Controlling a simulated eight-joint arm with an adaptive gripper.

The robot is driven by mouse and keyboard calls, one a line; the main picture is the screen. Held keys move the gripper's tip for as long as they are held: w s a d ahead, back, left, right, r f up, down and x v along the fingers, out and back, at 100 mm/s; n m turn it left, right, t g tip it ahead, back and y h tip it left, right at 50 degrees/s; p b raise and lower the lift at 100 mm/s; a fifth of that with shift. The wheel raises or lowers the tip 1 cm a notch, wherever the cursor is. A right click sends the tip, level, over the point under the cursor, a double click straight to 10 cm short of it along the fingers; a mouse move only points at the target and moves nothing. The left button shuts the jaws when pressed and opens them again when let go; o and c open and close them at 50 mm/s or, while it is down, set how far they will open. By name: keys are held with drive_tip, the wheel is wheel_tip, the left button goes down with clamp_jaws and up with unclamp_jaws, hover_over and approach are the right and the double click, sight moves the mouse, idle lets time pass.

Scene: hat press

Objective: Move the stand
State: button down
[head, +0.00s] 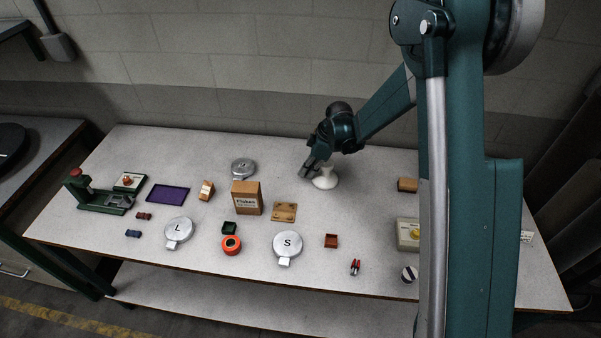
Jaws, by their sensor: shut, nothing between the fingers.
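A white, round-footed piece that looks like the stand (327,182) is upright at the back middle of the table. My gripper (309,171) is shut with nothing in it. Its fingertips point down close to the upper left side of the stand and cover part of its top. I cannot tell whether the fingertips touch it.
The table (350,220) holds a Flakes box (247,198) and a tan board (284,212) to the left. Discs marked L (178,229) and S (288,243) lie nearer the front. A green press (95,194) is far left. My arm hides part of the right side.

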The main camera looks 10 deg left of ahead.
sight(338, 180)
drive_tip(key=d+b, duration=0.3)
drive_tip(key=d, duration=1.4)
drive_tip(key=shift+d+b, duration=0.15)
drive_tip(key=shift+b, duration=0.15)
drive_tip(key=shift+a, duration=0.6)
drive_tip(key=a, duration=0.3)
drive_tip(key=shift+b, duration=0.4)
drive_tip(key=p+v, duration=0.1)
drive_tip(key=v, duration=0.9)
drive_tip(key=shift+d, duration=0.1)
